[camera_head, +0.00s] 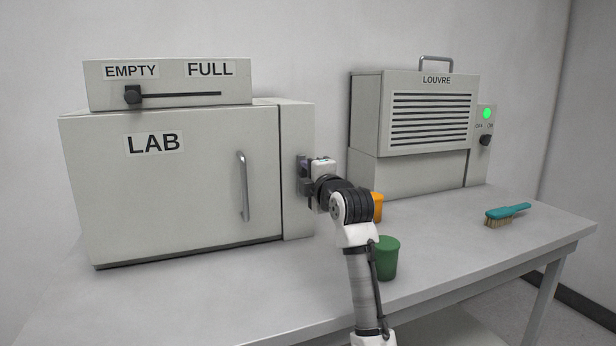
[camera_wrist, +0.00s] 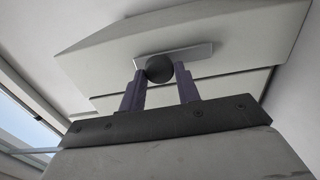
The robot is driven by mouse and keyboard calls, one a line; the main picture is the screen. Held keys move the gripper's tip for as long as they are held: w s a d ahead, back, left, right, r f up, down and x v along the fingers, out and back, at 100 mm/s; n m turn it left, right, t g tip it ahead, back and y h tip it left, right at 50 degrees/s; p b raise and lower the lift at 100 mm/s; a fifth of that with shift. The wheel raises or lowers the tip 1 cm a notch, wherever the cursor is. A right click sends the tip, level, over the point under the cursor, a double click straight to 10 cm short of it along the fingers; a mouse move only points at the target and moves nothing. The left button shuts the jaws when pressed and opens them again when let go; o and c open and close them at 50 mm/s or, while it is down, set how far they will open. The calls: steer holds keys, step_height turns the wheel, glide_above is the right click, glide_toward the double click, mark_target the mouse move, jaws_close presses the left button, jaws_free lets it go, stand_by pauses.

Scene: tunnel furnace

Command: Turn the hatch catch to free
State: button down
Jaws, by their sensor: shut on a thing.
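My gripper (camera_head: 304,168) is at the right-hand end of the pale cabinet (camera_head: 200,205) marked LAB. In the wrist view, the two purple fingers of my gripper (camera_wrist: 160,84) are closed around a dark round knob (camera_wrist: 160,68). The knob stands in front of a light grey bar (camera_wrist: 198,52) on a pale panel. This looks like the hatch catch, but no label for free shows beside it. In the head view my gripper and wrist hide the knob. The cabinet's door, with its upright handle (camera_head: 243,187), looks shut.
A box (camera_head: 170,82) on the cabinet has a slider knob (camera_head: 132,94) at its EMPTY end. A LOUVRE unit (camera_head: 415,170) with a green lamp (camera_head: 487,113) stands at right. A green cup (camera_head: 387,259), an orange cup (camera_head: 378,206) and a brush (camera_head: 508,211) are on the table (camera_head: 460,240).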

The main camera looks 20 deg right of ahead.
steer(key=c, duration=1.1)
jaws_free()
steer(key=shift+o, duration=0.2)
steer(key=shift+s, duration=0.1)
steer(key=s+b, duration=0.2)
steer(key=s, duration=1.1)
steer(key=shift+s+d, duration=0.2)
steer(key=shift+s, duration=0.15)
